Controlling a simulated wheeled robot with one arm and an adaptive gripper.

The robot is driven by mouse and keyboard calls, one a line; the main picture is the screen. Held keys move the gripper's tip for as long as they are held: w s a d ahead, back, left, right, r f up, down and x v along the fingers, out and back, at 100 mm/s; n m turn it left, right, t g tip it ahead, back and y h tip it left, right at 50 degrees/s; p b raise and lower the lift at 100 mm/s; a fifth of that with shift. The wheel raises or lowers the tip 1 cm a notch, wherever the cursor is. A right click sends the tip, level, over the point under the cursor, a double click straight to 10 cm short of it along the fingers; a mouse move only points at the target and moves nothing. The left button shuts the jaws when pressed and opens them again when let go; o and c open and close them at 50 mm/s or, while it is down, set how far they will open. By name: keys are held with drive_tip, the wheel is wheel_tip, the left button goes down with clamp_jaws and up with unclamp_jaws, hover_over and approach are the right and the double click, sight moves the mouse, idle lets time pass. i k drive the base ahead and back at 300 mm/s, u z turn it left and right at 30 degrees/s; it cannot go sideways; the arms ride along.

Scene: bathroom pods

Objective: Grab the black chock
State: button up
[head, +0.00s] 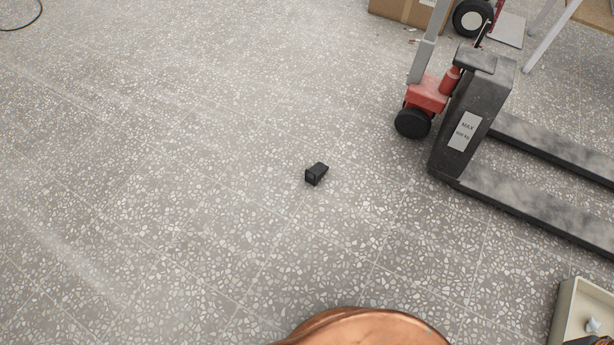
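A small black chock (316,174) lies on the speckled tile floor near the middle of the head view. It is a dark block with a narrower end toward the upper right. Nothing touches it. My gripper is not in view.
A dark grey pallet jack (476,115) with a red part and black wheels stands at the right, its forks (545,207) low to the floor. A copper-coloured rounded object (370,328) is at the bottom edge. A beige tray (571,310) is bottom right. A cardboard box (400,10) is at the top.

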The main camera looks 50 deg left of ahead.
sight(318, 168)
drive_tip(key=u, duration=2.05)
drive_tip(key=k, duration=0.5)
drive_tip(key=u, duration=0.9)
drive_tip(key=i, duration=1.55)
drive_tip(key=z, duration=0.75)
